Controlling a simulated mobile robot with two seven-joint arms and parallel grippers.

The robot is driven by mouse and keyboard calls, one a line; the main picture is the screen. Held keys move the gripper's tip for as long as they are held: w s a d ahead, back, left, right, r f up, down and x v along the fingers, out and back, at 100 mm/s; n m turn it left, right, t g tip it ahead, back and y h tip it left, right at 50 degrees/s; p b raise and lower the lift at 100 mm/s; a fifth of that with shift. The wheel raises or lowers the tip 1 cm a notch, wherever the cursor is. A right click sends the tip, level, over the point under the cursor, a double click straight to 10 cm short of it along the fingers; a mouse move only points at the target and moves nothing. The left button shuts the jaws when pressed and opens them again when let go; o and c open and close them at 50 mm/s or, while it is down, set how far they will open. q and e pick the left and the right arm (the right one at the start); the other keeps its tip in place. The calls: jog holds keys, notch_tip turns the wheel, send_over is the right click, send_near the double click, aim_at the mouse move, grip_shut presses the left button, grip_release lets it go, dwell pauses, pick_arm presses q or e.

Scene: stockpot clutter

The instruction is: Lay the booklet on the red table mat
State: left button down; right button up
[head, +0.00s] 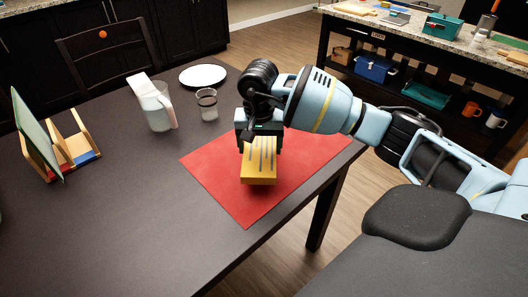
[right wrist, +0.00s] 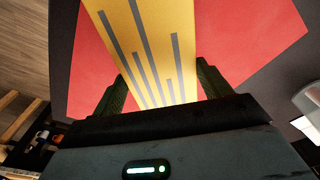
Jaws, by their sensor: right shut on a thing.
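The booklet (head: 258,170) is yellow with grey stripes. In the head view it is over the red table mat (head: 218,171). My right gripper (head: 260,143) points down and is shut on the booklet's far end. The right wrist view shows the booklet (right wrist: 150,40) between the two fingers (right wrist: 160,95), with the red mat (right wrist: 235,40) behind it. I cannot tell whether the booklet touches the mat or is just above it. My left gripper is not in view.
On the dark table (head: 110,215), a pitcher (head: 152,103), a glass (head: 207,104) and a white plate (head: 203,75) stand beyond the mat. A wooden rack (head: 70,150) holding a green board is at the left. The table's front-left area is clear.

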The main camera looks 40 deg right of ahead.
aim_at(264, 147)
jog(key=shift+d, duration=0.1)
jog(key=shift+d, duration=0.3)
jog(key=shift+d+f, duration=0.15)
jog(key=shift+f, duration=0.75)
jog(key=shift+d+f, duration=0.1)
jog(key=shift+f, duration=0.75)
jog(key=shift+f, duration=0.2)
jog(key=o, duration=1.1)
jog(key=r, duration=1.2)
jog(key=shift+s+a+r+p, duration=0.15)
jog(key=shift+s+a+p, duration=0.2)
jog(key=shift+s+p, duration=0.05)
